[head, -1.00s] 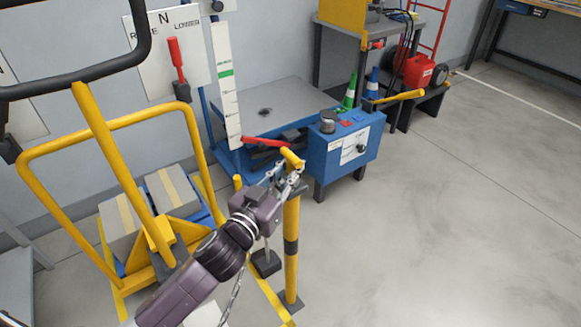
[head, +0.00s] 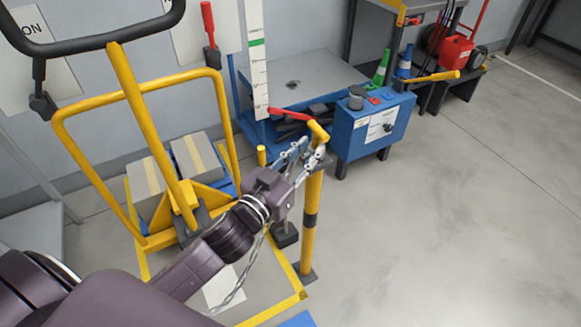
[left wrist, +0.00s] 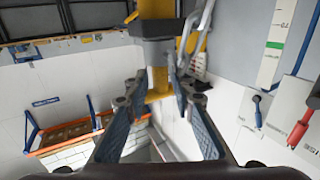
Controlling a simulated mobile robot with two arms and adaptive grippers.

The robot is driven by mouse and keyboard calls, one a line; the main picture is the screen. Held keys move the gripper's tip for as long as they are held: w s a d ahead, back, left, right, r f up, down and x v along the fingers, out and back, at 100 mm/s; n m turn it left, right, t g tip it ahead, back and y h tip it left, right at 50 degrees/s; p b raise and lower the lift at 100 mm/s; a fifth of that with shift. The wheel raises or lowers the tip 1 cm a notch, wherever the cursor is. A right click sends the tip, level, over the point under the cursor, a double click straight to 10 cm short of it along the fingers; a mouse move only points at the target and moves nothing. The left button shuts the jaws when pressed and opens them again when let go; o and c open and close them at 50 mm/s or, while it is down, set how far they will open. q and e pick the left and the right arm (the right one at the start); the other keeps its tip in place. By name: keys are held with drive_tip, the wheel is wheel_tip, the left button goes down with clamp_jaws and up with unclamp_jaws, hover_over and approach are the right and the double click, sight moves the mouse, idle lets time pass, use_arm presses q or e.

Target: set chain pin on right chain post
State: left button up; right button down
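The yellow chain post (head: 310,232) stands upright at the middle of the head view. A yellow handle (head: 318,131) shows just above its top. My left gripper (head: 306,154) is at the post's top, its fingers around the chain pin (left wrist: 158,53), a grey shaft in the left wrist view. The fingertips appear to touch the shaft on both sides. The shaft meets the post's dark collar (left wrist: 155,28); I cannot tell how deep it sits. A grey chain (head: 238,288) hangs below my left arm. My right gripper is not in view.
A yellow-framed cart (head: 65,150) with boxes stands left of the post. A blue control box (head: 375,128) with a yellow handle is close behind on the right. A grey lift table (head: 300,80) is by the wall. The floor at right is clear.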

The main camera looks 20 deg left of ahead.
use_arm(q)
drive_tip(key=shift+s+a, duration=0.25)
drive_tip(key=shift+s, duration=0.8)
drive_tip(key=s, duration=0.3)
drive_tip(key=s+a, duration=0.1)
drive_tip(key=s, duration=0.1)
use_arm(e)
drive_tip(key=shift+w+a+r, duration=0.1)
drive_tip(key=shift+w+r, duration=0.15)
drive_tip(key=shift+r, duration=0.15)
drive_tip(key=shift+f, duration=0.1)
